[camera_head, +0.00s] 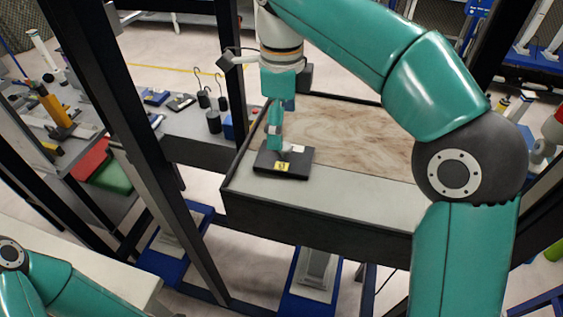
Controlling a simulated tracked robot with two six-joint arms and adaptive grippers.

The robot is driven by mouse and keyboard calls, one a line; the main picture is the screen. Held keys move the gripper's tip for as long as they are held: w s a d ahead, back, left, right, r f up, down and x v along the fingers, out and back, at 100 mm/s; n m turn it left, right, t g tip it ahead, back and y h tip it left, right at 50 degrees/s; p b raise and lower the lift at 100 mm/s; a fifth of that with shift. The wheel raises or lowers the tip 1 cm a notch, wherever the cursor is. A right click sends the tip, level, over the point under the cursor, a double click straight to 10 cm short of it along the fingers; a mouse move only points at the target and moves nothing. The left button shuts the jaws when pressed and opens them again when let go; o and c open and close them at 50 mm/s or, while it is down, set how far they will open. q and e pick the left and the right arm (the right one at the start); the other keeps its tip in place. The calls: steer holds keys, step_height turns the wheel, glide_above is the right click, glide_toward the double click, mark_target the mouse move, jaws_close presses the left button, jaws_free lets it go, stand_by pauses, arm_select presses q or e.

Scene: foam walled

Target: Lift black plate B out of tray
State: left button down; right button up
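A black plate (266,165) with a small yellow label (283,166) lies at the left end of the black-walled tray (310,221). The label's letter is too small to read. A small pale piece (298,149) stands on the plate's top. My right gripper (274,148) points down over the plate, its tips at or just above the plate's top beside the pale piece. I cannot tell whether its fingers are closed on anything. My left arm shows at the lower left corner, and its gripper is out of view.
The tray's floor has a brown mottled sheet (350,135) and a bare grey strip in front. A dark post (120,120) stands left of the tray. Behind it, a grey bench (180,122) carries black weights with hooks (213,121) and small parts.

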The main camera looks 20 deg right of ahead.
mark_target(285, 145)
steer(key=shift+s+d+f, duration=0.1)
steer(key=shift+s+f, duration=0.35)
steer(key=shift+f, duration=0.3)
steer(key=shift+w+f, duration=0.2)
steer(key=shift+f, duration=0.35)
step_height(285, 145, down, 3)
steer(key=shift+d+f, duration=0.15)
steer(key=shift+w+f, duration=0.15)
steer(key=shift+f, duration=0.45)
steer(key=c, duration=1.5)
steer(key=shift+r, duration=0.15)
steer(key=shift+c, duration=0.9)
steer(key=shift+r, duration=0.1)
